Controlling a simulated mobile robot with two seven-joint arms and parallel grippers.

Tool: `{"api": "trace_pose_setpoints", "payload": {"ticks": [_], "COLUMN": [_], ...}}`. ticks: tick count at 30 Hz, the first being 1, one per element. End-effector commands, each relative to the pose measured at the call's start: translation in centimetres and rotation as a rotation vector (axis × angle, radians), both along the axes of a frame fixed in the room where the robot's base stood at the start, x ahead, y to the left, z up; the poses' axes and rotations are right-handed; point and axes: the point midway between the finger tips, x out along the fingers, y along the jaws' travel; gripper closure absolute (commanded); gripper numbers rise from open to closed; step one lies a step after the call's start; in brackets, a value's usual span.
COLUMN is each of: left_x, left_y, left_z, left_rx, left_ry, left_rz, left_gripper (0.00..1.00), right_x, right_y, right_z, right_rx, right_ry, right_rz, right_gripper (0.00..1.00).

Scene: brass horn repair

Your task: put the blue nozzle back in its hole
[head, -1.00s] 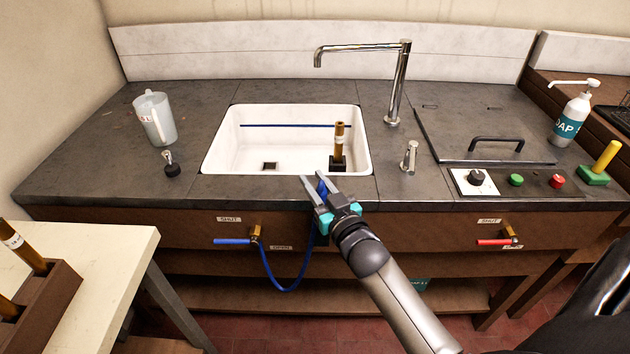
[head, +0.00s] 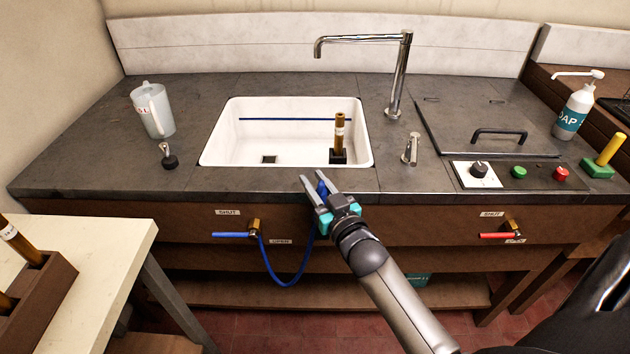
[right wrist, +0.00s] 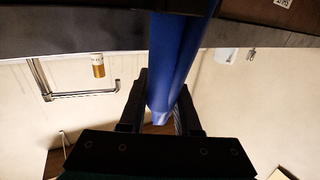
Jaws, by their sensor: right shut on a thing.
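My right gripper (head: 314,186) is shut on the blue nozzle (head: 323,187) in front of the sink's front edge. The nozzle is mostly hidden by the fingers in the head view. The right wrist view shows the long blue nozzle (right wrist: 180,55) running between the two dark fingers (right wrist: 160,105). A blue hose (head: 285,285) hangs in a loop from the blue-handled valve (head: 254,229) up toward the gripper. I cannot make out the nozzle's hole in either view. My left gripper is not in view.
Behind the gripper is a white sink (head: 215,150) with a brass tube (head: 339,132) upright in a black block. A chrome faucet (head: 399,75) and a small chrome fitting (head: 410,149) stand to its right. A jug (head: 153,110) is at left. A red-handled valve (head: 498,235) is at right.

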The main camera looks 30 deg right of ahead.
Motion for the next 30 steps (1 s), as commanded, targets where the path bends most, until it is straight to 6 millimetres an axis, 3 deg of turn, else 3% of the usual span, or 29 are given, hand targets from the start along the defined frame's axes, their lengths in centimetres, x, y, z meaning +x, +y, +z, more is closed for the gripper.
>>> {"api": "trace_pose_setpoints", "payload": {"ticks": [30], "left_x": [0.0], "left_y": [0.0], "left_z": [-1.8], "left_rx": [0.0], "left_ry": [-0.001], "left_rz": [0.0], "left_gripper": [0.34], "right_x": [0.0], "right_y": [0.0], "right_z": [-2.6], "right_rx": [0.001], "right_ry": [-0.002], "right_rz": [0.0], "right_gripper": [1.0]}}
